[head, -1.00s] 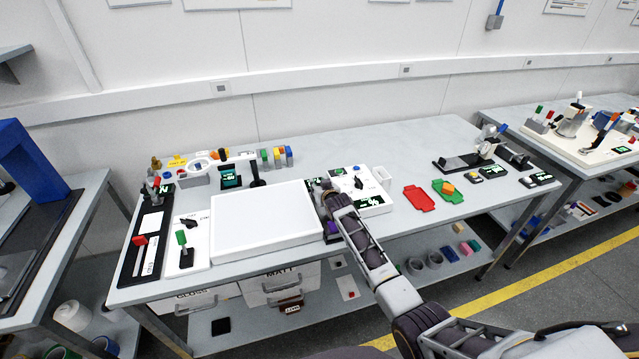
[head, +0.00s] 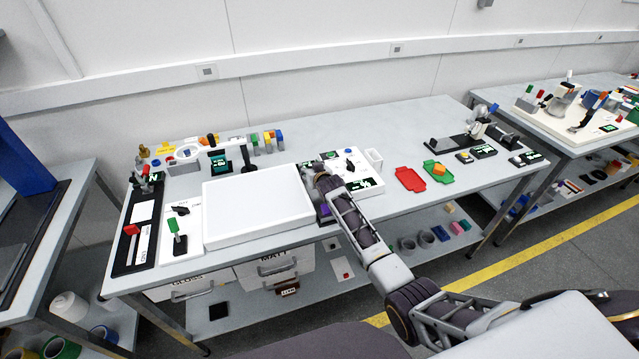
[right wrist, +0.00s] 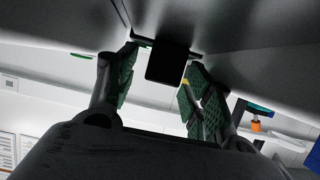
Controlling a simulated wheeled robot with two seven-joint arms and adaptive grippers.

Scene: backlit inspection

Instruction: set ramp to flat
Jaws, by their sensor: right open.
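My right gripper (head: 322,174) reaches a dark control unit (head: 308,176) at the right edge of the white light panel (head: 258,205). In the right wrist view my right gripper (right wrist: 164,76) is open, its green-padded fingers on either side of a dark block-shaped part (right wrist: 168,62). A gap shows on the finger sides; whether either finger touches it I cannot tell. In the head view my arm hides most of the unit. I cannot read a ramp label or its setting. My left gripper is not in view.
A white control box with displays (head: 366,186) stands just right of my gripper. Lever panels (head: 180,238) stand left of the light panel. The table's back middle (head: 350,122) is clear.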

